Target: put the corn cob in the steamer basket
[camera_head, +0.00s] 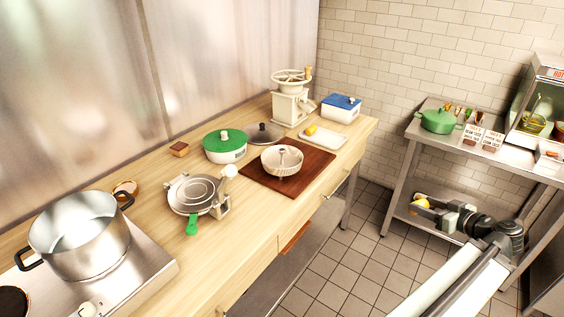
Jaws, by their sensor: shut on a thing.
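The steamer basket (270,163) is a pale, round, fluted bowl with a post in its middle. It stands open on a dark red-brown board on the wooden counter. My gripper (419,205) is at the right, out over the floor in front of the metal side table and well apart from the basket. It is shut on a small rounded yellow thing, which looks like the corn cob (422,203) seen nearly end-on.
The board (314,168) lies near the counter's front edge. Around it stand a green-lidded pot (225,146), a dark lid (264,133), a cream mill (291,106), a white tray (336,141) with a small yellow piece, and a round press (195,194). A steel pot (80,240) stands at left.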

